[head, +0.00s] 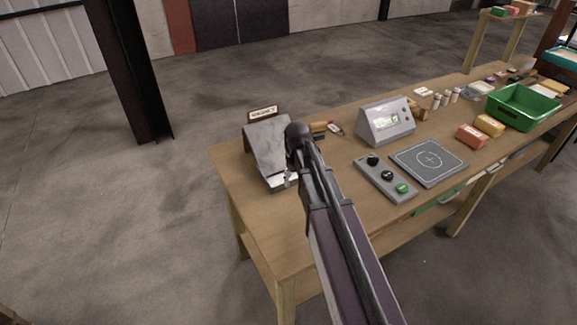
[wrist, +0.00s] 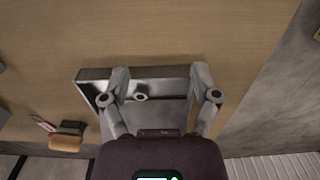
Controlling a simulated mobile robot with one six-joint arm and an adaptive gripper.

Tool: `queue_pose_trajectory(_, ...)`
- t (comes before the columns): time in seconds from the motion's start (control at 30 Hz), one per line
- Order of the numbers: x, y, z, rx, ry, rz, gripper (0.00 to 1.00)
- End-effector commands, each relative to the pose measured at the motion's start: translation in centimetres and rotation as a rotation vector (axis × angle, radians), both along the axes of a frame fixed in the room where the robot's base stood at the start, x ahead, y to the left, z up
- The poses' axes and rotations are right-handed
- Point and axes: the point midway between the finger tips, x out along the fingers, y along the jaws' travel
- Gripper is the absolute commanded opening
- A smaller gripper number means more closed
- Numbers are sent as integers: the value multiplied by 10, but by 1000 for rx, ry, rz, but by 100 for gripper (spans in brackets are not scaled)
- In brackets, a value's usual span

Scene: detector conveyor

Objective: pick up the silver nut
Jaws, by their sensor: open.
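The silver nut (wrist: 141,97) shows in the wrist view as a small ring with a dark hole. It lies in the grey metal chute (wrist: 172,112), near its raised lip. My gripper (wrist: 160,72) is open over the chute, one finger on each side. The nut lies between the fingers in the picture, closer to the left one, and neither finger visibly touches it. In the head view the sloped chute (head: 265,147) stands at the table's left end. My arm hides part of it there, and I cannot make out the nut.
On the wooden table (head: 250,215), a button panel (head: 372,176), a grey display box (head: 378,127) and a flat square pad (head: 448,164) stand right of my arm. A small sign (head: 263,113) stands behind the chute. A green bin (head: 505,116) is farther right. The front-left tabletop is clear.

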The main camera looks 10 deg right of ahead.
Motion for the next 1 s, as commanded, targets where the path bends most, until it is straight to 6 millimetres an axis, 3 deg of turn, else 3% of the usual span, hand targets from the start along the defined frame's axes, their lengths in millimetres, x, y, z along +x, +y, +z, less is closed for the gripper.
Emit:
queue_pose_trajectory(0.03, 32, 0, 17, 0, 0, 41, 79)
queue_pose_trajectory(0.1, 59, 1, 27, 0, 0, 101, 79)
queue_pose_trajectory(0.3, 117, 2, 48, 0, 0, 239, 79)
queue_pose_trajectory(0.4, 132, 2, 54, 0, 0, 280, 79)
queue_pose_trajectory(0.57, 141, 3, 56, 0, 0, 309, 79)
queue_pose_trajectory(1.0, 140, 3, 52, 0, 0, 310, 79)
